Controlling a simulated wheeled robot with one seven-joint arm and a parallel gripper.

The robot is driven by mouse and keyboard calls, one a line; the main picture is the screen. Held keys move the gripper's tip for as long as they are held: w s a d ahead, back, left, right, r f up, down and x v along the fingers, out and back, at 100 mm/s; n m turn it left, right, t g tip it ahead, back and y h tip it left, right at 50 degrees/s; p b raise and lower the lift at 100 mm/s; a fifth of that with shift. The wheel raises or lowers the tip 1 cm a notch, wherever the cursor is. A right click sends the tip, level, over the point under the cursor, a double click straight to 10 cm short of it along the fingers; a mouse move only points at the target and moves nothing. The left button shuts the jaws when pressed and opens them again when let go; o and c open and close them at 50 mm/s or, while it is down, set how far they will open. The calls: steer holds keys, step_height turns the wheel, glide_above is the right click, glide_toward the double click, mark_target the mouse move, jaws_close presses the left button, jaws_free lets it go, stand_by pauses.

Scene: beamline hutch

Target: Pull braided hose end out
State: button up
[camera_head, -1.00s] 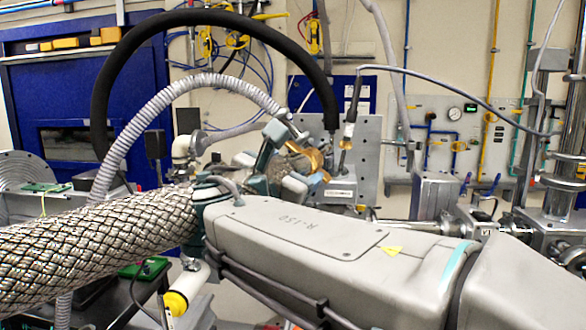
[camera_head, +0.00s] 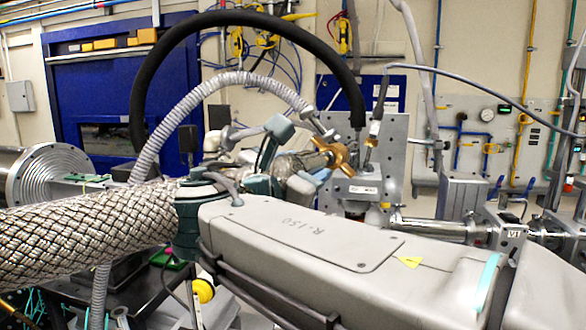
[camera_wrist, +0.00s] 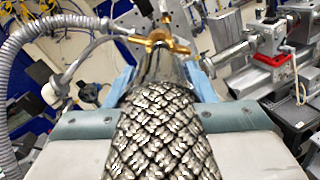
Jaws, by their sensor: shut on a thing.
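The braided hose (camera_head: 90,235) comes in from the left in the head view and runs towards my gripper (camera_head: 292,165). In the wrist view the braided hose (camera_wrist: 160,135) runs up the middle between the two blue fingertips of my gripper (camera_wrist: 161,85). My gripper is shut on it near its end. A smooth silver length (camera_head: 303,161) shows between the jaws and a brass fitting (camera_head: 338,155). The brass fitting also shows in the wrist view (camera_wrist: 158,43). I cannot tell whether the hose end is still seated in the fitting.
A grey ribbed hose (camera_head: 165,125) and a thick black hose (camera_head: 250,18) arch over behind my gripper. A grey upright plate (camera_head: 390,150) stands by the brass fitting. Metal beamline pipework (camera_head: 440,228) lies to the right.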

steer(key=o, duration=0.8)
steer(key=b+v, duration=0.2)
steer(key=v, duration=1.2)
